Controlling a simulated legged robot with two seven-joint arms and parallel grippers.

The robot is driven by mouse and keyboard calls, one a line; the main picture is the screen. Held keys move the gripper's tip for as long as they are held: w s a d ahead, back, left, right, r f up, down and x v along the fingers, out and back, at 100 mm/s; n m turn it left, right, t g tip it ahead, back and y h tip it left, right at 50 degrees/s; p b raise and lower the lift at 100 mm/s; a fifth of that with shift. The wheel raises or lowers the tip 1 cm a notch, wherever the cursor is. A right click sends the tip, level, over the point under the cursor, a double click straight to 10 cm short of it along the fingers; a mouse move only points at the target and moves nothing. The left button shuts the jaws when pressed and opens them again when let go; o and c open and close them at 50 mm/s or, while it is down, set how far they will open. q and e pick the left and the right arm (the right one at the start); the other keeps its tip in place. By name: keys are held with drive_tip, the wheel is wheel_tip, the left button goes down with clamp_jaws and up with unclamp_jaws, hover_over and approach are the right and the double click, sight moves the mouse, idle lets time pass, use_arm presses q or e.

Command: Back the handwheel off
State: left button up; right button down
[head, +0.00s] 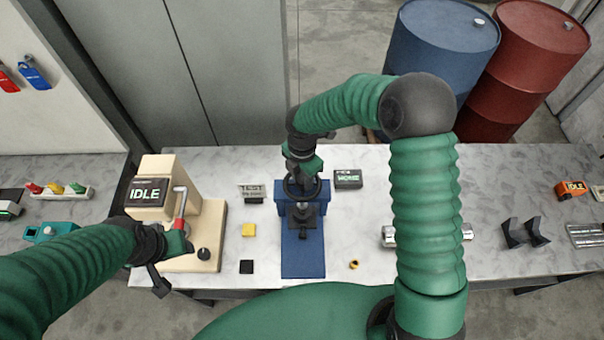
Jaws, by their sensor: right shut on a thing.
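The handwheel (290,191) is a dark ring on a blue stand (320,196) in the middle of the bench, in the head view. My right gripper (302,178) comes down from above and is shut on the handwheel; its fingers and wrist hide part of the ring. A dark fitting (303,220) sits below the wheel, over the blue base plate (302,262). My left gripper (184,244) is beside the beige machine, close to the red grip of a crank (180,207). Its fingers are too small and covered to tell whether they are open or touching the crank.
A HOME display (348,179) stands right of the stand, and a TEST sign (251,191) left of it. The beige machine (215,240) has an IDLE screen. Blue (440,50) and red (530,50) barrels stand behind.

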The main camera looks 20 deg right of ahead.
sight(302, 176)
drive_tip(key=shift+w+r+n+p, duration=0.2)
drive_tip(key=shift+n+p, duration=0.25)
drive_tip(key=shift+n, duration=0.55)
drive_tip(key=c, duration=1.2)
unclamp_jaws()
drive_tip(key=shift+o, duration=0.2)
drive_tip(key=shift+f, duration=0.15)
drive_tip(key=shift+r, duration=0.4)
wheel_tip(302, 176, up, 16)
drive_tip(key=b, duration=0.3)
drive_tip(key=shift+b, duration=0.4)
